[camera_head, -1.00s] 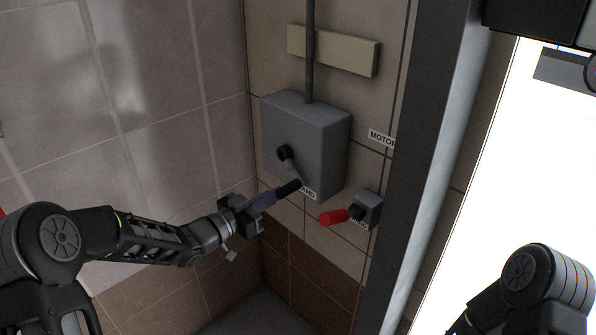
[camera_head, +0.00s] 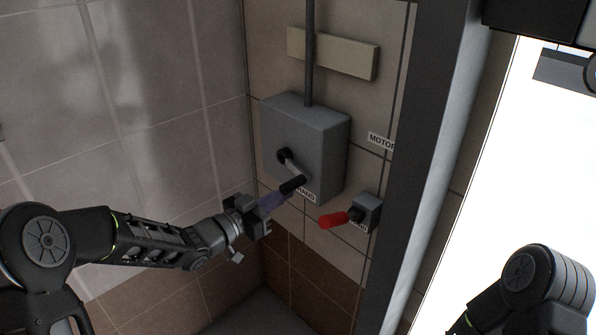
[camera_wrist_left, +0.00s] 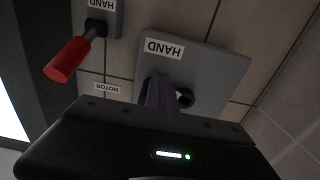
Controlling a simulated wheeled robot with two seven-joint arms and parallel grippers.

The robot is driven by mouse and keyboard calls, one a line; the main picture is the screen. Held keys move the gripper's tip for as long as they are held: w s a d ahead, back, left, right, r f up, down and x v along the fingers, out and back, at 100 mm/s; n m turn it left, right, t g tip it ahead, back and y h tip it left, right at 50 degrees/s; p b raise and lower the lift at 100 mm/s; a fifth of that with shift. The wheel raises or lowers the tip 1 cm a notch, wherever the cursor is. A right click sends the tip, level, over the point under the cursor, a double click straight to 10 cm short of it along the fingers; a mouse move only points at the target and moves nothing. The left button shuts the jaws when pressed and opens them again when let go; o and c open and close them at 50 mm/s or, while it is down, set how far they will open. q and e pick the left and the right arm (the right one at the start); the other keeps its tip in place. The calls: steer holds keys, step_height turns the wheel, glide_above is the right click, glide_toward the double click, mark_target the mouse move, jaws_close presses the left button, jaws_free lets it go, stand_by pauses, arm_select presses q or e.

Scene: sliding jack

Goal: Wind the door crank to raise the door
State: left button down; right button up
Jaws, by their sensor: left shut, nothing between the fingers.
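The door crank is on the front of a grey box (camera_head: 325,140) on the tiled wall. Its arm runs from a dark hub (camera_head: 284,156) down and right to a black handle (camera_head: 292,186). My left gripper (camera_head: 274,200) has its purplish fingers shut at the handle's outer end, with nothing held between them. I cannot tell whether they touch it. In the left wrist view the fingers (camera_wrist_left: 158,92) point toward the grey box (camera_wrist_left: 212,70), and the handle is largely hidden. My right gripper is not in view; only my right arm shows at lower right.
A small switch box (camera_head: 369,209) with a red lever (camera_head: 333,220) sits just right of the crank box. A MOTOR label (camera_head: 381,140) is above it. A dark frame post (camera_head: 425,140) and a bright opening (camera_head: 530,180) are farther right. A tiled side wall is left.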

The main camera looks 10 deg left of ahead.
arm_select(q)
steer(key=shift+s+d+r, duration=0.15)
steer(key=shift+d+r, duration=0.15)
steer(key=shift+r, duration=0.3)
steer(key=shift+w+a+f+b, duration=0.2)
steer(key=shift+a+f+b, duration=0.1)
steer(key=shift+f+b, duration=0.25)
steer(key=shift+f, duration=0.1)
steer(key=p+v, duration=0.1)
steer(key=v, duration=0.7)
